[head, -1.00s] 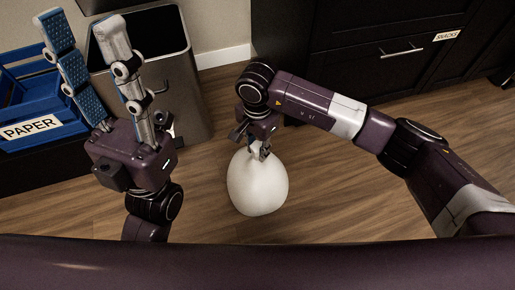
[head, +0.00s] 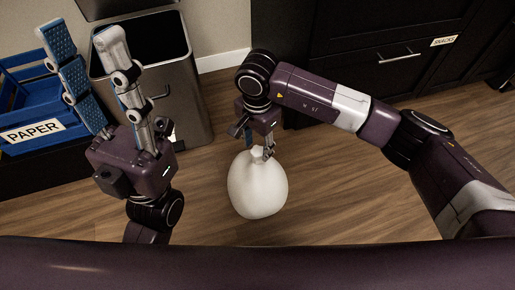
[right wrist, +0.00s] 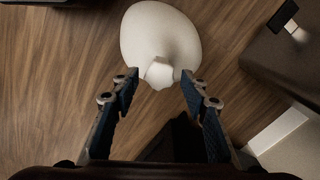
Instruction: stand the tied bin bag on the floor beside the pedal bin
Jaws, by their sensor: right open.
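The white tied bin bag (head: 258,188) stands upright on the wooden floor, to the right of the grey pedal bin (head: 183,105) and apart from it, in the head view. In the right wrist view, the bag (right wrist: 160,35) shows with its knot toward my gripper. My right gripper (head: 258,149) is open just at the bag's top; in the right wrist view, its fingertips (right wrist: 160,80) are on either side of the knot, with gaps between. My left gripper (head: 80,40) is open and empty, fingers raised in front of the bin.
A blue crate labelled PAPER (head: 30,110) is at the left. A dark cabinet with a SNACKS label (head: 444,41) stands behind at the right. Bare wooden floor (head: 330,180) surrounds the bag.

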